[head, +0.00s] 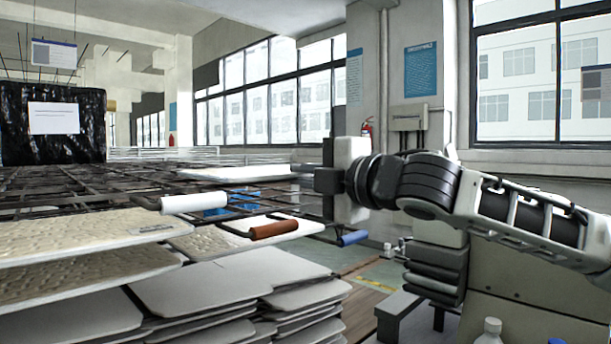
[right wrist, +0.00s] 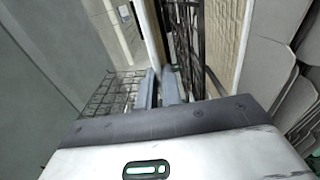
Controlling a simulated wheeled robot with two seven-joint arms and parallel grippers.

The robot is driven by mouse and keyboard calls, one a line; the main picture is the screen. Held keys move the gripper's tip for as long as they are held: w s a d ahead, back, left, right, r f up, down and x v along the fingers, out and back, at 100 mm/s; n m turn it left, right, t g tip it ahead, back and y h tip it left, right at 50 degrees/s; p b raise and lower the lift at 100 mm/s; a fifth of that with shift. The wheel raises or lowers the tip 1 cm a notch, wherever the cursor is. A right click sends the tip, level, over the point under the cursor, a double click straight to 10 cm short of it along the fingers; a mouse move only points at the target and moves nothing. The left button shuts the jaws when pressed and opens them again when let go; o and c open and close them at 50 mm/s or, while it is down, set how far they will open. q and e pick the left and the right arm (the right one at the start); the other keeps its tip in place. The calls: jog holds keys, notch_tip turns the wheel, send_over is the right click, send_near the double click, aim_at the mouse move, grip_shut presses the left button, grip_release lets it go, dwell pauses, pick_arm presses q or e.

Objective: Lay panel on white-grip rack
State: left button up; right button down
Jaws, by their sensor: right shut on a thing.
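A white panel (head: 235,173) lies about level above the dark wire racks in the head view. My right gripper (head: 308,169) reaches in from the right and is shut on the panel's right edge. In the right wrist view its fingers (right wrist: 164,88) are close together, and the panel appears as a thin pale strip (right wrist: 152,35). The white grip (head: 194,203) is on the front of a dark wire rack (head: 100,187), nearer me and left of the gripper. Whether the panel touches any rack cannot be told. My left gripper is not in view.
A brown grip (head: 274,229) and a blue grip (head: 353,238) stick out right of the white one. Textured beige panels (head: 75,234) and stacked pale panels (head: 200,290) fill the front left. A grey bench (head: 398,302) stands at lower right.

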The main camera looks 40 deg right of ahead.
jog(key=shift+f, duration=0.3)
dwell(0.5)
jog(key=c, duration=1.5)
grip_release()
jog(key=shift+f+b, duration=0.4)
jog(key=shift+b, duration=0.2)
jog(key=s+b, duration=0.5)
jog(key=s, duration=0.2)
jog(key=shift+d, duration=0.25)
